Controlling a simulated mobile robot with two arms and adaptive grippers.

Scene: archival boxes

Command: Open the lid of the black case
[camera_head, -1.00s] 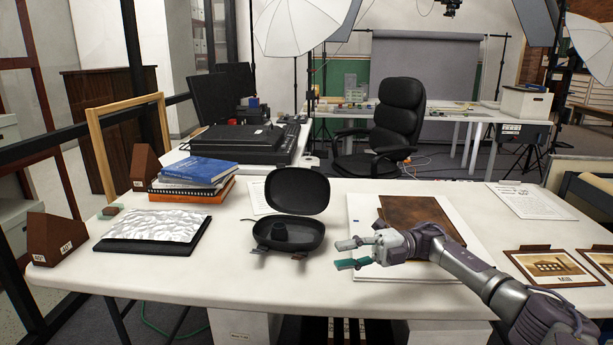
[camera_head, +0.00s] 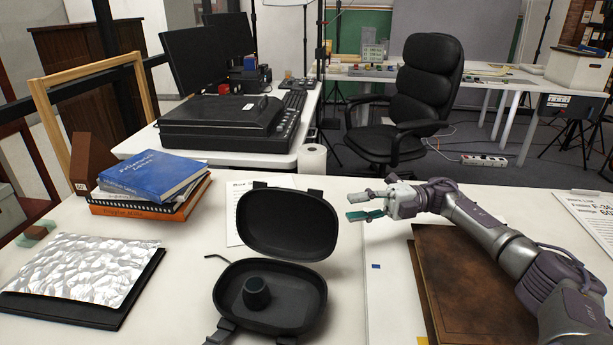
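The black case (camera_head: 228,297) sits on the white table, with a dark round object (camera_head: 256,292) inside its base. Its lid (camera_head: 288,224) stands raised at the back, so the case is open. My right gripper (camera_head: 362,205) is to the right of the lid, apart from it, with its fingers pointing left. The fingers are spread with a gap between them, and nothing is held. My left gripper is out of view.
Books (camera_head: 150,185) are stacked at the left, near a silvery sheet on a black folder (camera_head: 80,270). A brown leather board (camera_head: 470,285) lies under my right arm. Papers lie behind the case. An office chair (camera_head: 425,95) stands beyond the table.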

